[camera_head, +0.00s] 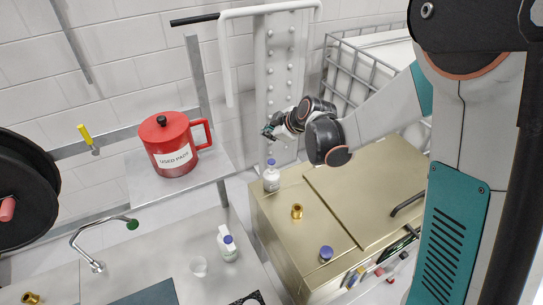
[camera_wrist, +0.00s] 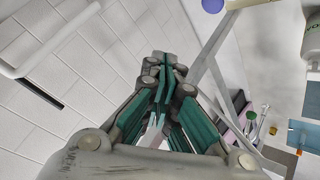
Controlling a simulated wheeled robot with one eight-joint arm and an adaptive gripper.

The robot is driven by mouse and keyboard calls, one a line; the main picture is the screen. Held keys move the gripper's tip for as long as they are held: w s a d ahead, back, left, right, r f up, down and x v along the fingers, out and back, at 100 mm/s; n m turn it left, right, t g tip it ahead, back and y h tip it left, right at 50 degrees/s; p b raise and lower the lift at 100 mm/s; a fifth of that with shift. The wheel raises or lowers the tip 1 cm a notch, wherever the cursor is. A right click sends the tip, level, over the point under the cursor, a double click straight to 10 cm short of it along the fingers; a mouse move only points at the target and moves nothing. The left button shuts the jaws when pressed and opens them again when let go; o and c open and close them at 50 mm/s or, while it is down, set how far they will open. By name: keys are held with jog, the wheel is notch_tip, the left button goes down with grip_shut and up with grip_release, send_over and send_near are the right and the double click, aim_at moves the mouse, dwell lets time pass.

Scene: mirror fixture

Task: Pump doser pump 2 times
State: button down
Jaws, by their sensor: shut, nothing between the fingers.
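A white bottle with a blue top (camera_head: 271,178) stands upright at the back left of the gold cabinet. A similar white bottle with a blue top (camera_head: 228,246) stands on the steel counter. I cannot tell for sure which one is the doser pump. My gripper (camera_head: 268,133) is in the air above the bottle on the cabinet, apart from it. In the wrist view my gripper's teal fingers (camera_wrist: 163,72) are together with nothing between them. A round blue-violet top (camera_wrist: 213,5) is cut off at that view's upper edge.
The gold cabinet (camera_head: 355,195) also carries a brass fitting (camera_head: 297,211) and a blue-capped jar (camera_head: 326,254). A red "USED PADS" can (camera_head: 172,158) sits on a shelf to the left. A riveted post (camera_head: 284,70) rises behind my gripper.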

jog(key=shift+a+r+n, duration=0.1)
jog(key=shift+r+n, duration=0.05)
jog(key=shift+n, duration=0.65)
jog(key=b, duration=0.5)
send_over(270, 163)
notch_tip(270, 163, down, 8)
jog(key=shift+w+f, duration=0.1)
jog(key=shift+f+b, duration=0.3)
jog(key=shift+f, duration=0.05)
jog(key=shift+f, duration=0.1)
dwell(0.8)
jog(key=shift+f+b, duration=0.3)
jog(key=shift+b, duration=0.25)
jog(key=shift+f+b, duration=0.95)
dwell(0.9)
jog(key=shift+r, duration=0.1)
jog(key=shift+r+p, duration=0.85)
jog(key=shift+r, duration=0.45)
